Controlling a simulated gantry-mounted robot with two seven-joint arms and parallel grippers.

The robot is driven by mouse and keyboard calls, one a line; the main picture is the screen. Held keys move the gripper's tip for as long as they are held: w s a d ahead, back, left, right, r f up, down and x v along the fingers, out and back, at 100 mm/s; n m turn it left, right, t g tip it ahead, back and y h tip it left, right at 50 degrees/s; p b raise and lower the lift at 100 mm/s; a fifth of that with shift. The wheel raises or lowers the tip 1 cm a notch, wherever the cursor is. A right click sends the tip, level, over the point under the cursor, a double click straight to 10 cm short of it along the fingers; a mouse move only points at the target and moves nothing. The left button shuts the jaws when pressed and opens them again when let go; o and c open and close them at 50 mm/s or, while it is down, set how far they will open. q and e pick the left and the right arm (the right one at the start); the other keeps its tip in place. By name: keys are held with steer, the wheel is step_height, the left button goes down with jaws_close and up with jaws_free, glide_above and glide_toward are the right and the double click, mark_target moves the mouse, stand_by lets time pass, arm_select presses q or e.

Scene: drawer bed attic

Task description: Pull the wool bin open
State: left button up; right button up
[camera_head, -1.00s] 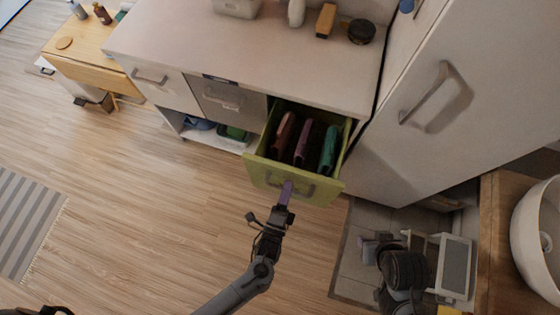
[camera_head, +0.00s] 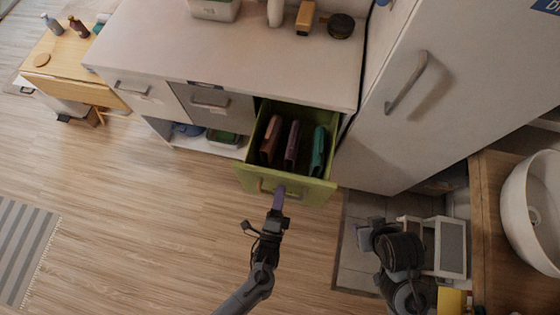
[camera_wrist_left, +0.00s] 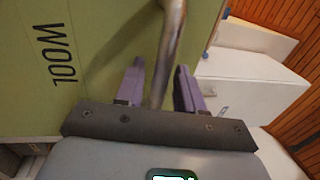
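The wool bin (camera_head: 318,190) is a green drawer pulled well out of the counter unit, with folded brown, mauve and teal items standing inside. Its front, marked WOOL, fills the left of the left wrist view (camera_wrist_left: 100,30). Its metal bar handle (camera_wrist_left: 171,40) runs between the two purple fingers of my left gripper (camera_wrist_left: 160,82). The fingers stand apart, with small gaps beside the bar. In the head view the left gripper (camera_head: 279,196) is at the drawer front. My right gripper (camera_head: 366,236) is low at the right, away from the bin; its fingers are unclear.
Grey (camera_head: 212,98) and white (camera_head: 140,88) drawer fronts left of the bin are shut. A tall white cabinet (camera_head: 440,100) stands close on the right. A small white-framed stand (camera_head: 450,246) is by my right arm.

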arm_select(q)
steer(key=shift+s, duration=0.1)
steer(key=v, duration=1)
steer(key=shift+s, duration=0.35)
